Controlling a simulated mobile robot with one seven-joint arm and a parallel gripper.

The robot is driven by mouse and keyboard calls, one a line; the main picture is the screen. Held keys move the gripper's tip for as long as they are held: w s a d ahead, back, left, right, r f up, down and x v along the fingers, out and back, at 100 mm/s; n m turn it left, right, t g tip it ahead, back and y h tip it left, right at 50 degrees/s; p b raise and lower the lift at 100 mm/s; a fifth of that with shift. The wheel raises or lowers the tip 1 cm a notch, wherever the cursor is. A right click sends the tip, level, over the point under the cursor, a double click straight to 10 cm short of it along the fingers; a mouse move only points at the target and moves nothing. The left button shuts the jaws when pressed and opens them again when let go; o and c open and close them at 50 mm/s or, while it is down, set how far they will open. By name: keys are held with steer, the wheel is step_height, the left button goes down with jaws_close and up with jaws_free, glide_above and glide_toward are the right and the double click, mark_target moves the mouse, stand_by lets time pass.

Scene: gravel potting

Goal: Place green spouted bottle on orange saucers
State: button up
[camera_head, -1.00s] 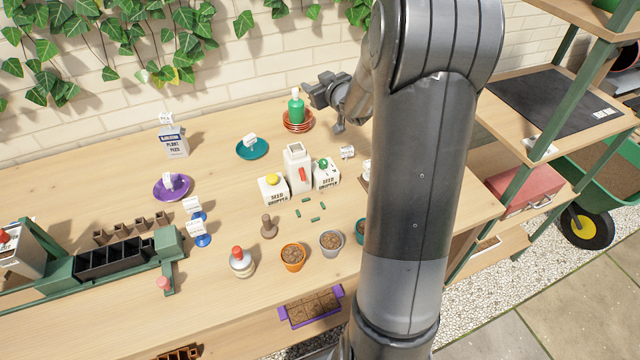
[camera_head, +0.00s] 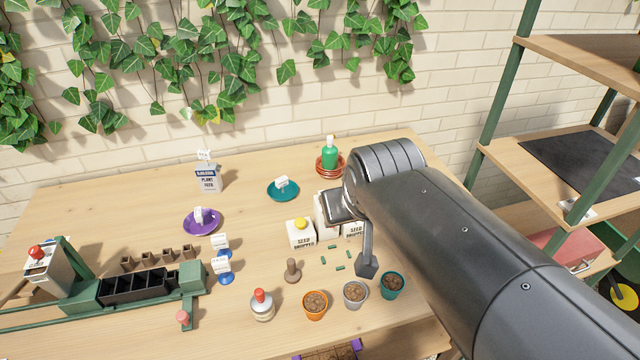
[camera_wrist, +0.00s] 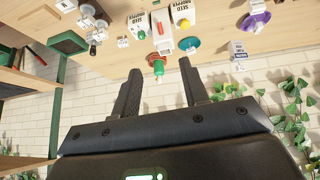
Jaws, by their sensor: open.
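The green spouted bottle (camera_head: 330,154) stands upright on the stack of orange saucers (camera_head: 330,172) at the back right of the table. In the wrist view, which is upside down, the bottle (camera_wrist: 158,68) and the saucers (camera_wrist: 152,56) lie beyond my fingers, in line with the gap between them. My gripper (camera_wrist: 160,65) is open, with nothing between its fingers and clear of the bottle. In the head view my arm covers most of the gripper.
Seed dropper boxes (camera_head: 301,233) and a white container (camera_head: 323,217) stand in front of the saucers, partly behind my arm. A teal saucer (camera_head: 283,190) and a plant feed box (camera_head: 208,179) are to the left. Pots (camera_head: 315,305) line the front. Table between purple and teal saucers is clear.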

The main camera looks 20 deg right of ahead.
steer(key=shift+g+y, duration=0.5)
steer(key=shift+g, duration=0.1)
steer(key=s, duration=0.1)
steer(key=s+a, duration=0.1)
steer(key=s, duration=0.1)
steer(key=s+a+f, duration=0.1)
steer(key=s, duration=0.1)
steer(key=shift+s, duration=0.1)
stand_by(0.5)
